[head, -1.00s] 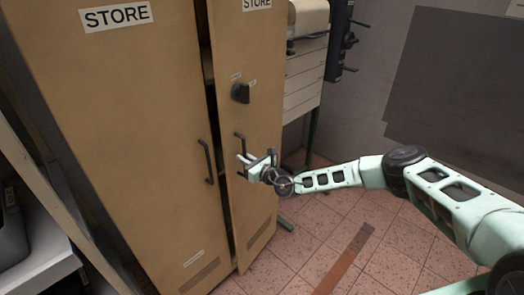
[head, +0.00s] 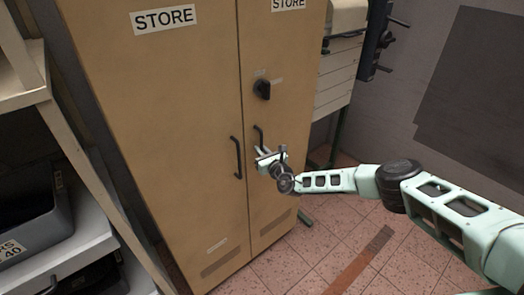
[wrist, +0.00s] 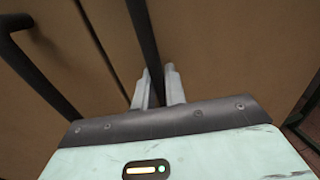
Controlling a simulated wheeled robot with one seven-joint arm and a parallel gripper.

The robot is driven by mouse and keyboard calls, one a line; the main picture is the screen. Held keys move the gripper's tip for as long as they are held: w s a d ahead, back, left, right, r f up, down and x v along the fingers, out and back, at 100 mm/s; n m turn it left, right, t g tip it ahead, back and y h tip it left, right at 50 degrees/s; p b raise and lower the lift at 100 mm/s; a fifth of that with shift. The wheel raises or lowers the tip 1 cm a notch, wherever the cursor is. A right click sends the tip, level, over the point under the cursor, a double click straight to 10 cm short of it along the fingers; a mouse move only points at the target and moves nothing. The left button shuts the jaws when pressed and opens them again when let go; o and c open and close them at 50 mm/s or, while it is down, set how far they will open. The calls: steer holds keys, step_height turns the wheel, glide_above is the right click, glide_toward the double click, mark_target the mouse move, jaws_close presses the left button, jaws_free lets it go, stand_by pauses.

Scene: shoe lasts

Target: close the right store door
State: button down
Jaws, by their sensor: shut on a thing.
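The right store door (head: 290,60) is a tan cabinet door with a black knob (head: 262,89) and a dark bar handle (head: 259,135). It stands about flush with the left store door (head: 175,110), with only a thin dark seam between them. My gripper (head: 264,157) is at the lower part of the right door's handle. In the wrist view its two pale fingers (wrist: 158,88) are on either side of that dark handle (wrist: 143,30), shut on it. The left door's handle (wrist: 40,75) is beside them, apart from the fingers. Any small gap left behind the door edge is hidden.
A shelf with a dark bin (head: 35,225) stands left of the cabinet. A drawer unit (head: 338,75) stands right of it, near a grey wall with a dark panel (head: 480,95). The tiled floor (head: 345,245) in front is clear.

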steer(key=c, duration=1.8)
jaws_free()
steer(key=shift+w+a+r, duration=0.15)
steer(key=shift+a+r, duration=0.1)
steer(key=shift+r, duration=0.05)
steer(key=shift+s+d+f, duration=0.1)
steer(key=shift+s+f, duration=0.05)
steer(key=shift+s, duration=0.05)
steer(key=b+v, duration=0.1)
steer(key=v, duration=1.6)
steer(key=shift+d, duration=0.15)
